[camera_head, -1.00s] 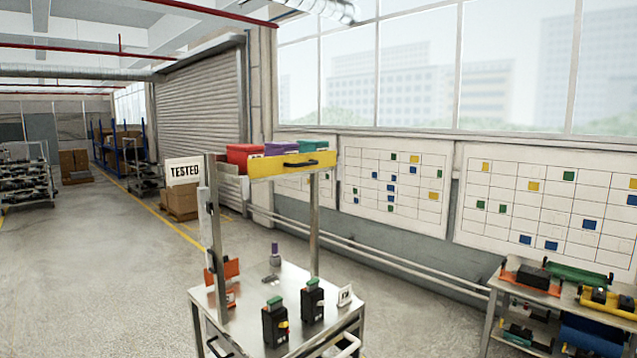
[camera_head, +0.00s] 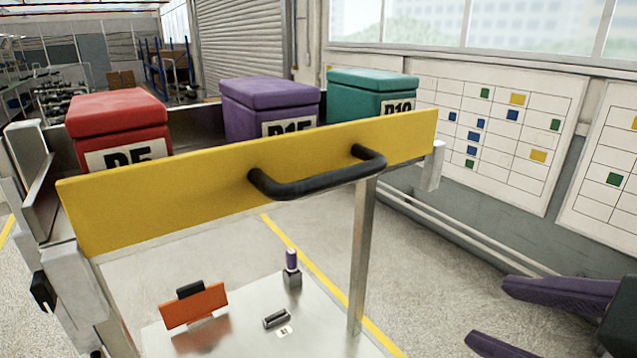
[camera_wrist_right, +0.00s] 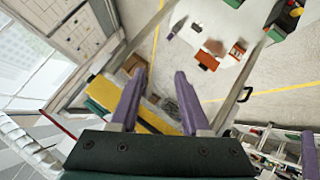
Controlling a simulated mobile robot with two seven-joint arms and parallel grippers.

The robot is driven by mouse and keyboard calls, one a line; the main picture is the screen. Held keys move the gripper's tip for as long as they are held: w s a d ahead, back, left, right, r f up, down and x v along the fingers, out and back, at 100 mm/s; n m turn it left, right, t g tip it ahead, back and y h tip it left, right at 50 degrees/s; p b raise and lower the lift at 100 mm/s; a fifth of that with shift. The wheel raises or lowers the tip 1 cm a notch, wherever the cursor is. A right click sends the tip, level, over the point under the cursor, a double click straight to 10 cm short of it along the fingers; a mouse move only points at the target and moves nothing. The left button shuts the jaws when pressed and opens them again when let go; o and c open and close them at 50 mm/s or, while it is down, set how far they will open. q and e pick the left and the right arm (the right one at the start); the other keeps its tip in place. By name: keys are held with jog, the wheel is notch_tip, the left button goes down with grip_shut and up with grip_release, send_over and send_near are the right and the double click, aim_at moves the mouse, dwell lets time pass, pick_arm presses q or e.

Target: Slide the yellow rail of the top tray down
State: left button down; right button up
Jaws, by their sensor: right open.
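The yellow rail (camera_head: 190,195) is the long front board of the top tray, with a black handle (camera_head: 320,180) on its face. It stands raised across the tray's front and hides part of the three boxes behind it. In the right wrist view, a yellow strip (camera_wrist_right: 158,122) of it shows behind the fingers. My right gripper (camera_head: 490,315) is open and empty, low at the right, apart from the rail and handle. Its purple fingers also show in the right wrist view (camera_wrist_right: 160,80).
A red box (camera_head: 115,115), a purple box (camera_head: 265,100) and a teal box (camera_head: 370,90) stand in the tray. Metal posts (camera_head: 362,260) hold it above a lower shelf with an orange piece (camera_head: 193,305) and small parts. Floor right of the cart is clear.

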aim_at(334, 181)
jog(key=w+a+r+n+t+y+b, duration=0.2)
jog(key=a+r+n+y, duration=0.5)
jog(key=n, duration=0.8)
jog(key=p+x, duration=0.1)
jog(key=x, duration=0.1)
jog(key=p+x, duration=0.1)
jog(key=x, duration=0.2)
jog(key=p+x, duration=0.1)
jog(key=x, duration=0.1)
jog(key=shift+w+a+r, duration=0.3)
jog(key=shift+w+r, duration=0.05)
jog(key=shift+x, duration=0.85)
jog(key=shift+f, duration=0.15)
grip_shut()
